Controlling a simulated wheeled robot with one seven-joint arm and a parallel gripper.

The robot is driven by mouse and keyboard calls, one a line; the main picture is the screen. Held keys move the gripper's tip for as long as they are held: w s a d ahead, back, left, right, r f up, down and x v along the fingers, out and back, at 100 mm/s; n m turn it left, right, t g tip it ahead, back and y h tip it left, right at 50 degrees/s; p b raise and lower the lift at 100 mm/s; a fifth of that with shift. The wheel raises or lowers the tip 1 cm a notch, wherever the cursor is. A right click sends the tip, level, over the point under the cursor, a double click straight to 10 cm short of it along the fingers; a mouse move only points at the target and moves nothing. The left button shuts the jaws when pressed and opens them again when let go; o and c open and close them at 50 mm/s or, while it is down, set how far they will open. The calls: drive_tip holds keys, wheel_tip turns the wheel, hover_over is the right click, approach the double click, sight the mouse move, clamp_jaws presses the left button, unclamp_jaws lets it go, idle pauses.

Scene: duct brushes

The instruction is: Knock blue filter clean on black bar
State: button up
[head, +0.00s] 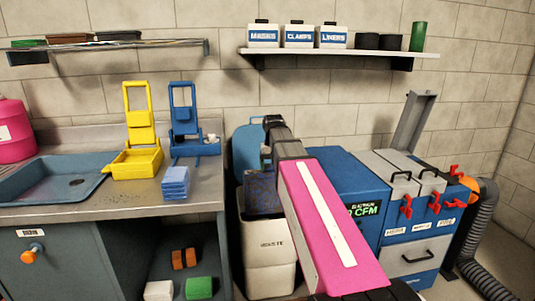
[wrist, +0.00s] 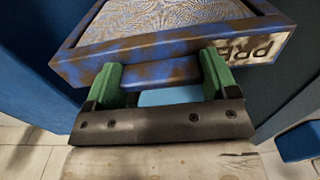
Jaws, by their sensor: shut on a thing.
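The blue filter is a flat framed panel with brown dust on its frame and face. In the wrist view the filter (wrist: 150,62) sits between the green fingers of my gripper (wrist: 160,78), which is shut on its near edge; part of a "PRE" label shows. In the head view the dusty filter (head: 262,192) hangs over the opening of the white waste bin (head: 268,250), partly covered by my arm. I cannot tell whether it touches the bin. A dark bolted strip crosses below the fingers in the wrist view; I cannot tell whether it is the black bar or part of my gripper.
A blue machine (head: 345,190) with grey lids and red clamps stands right of the bin. Left is a counter (head: 110,215) with a sink, yellow and blue stands (head: 185,125), and a stack of blue pads (head: 175,183). A shelf (head: 345,53) hangs above.

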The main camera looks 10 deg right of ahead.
drive_tip(key=w+r, duration=0.3)
drive_tip(key=w, duration=0.4)
drive_tip(key=shift+s+f, duration=0.15)
drive_tip(key=shift+f, duration=2.8)
drive_tip(key=shift+f, duration=1.2)
drive_tip(key=shift+r, duration=1.25)
drive_tip(key=shift+f, duration=0.1)
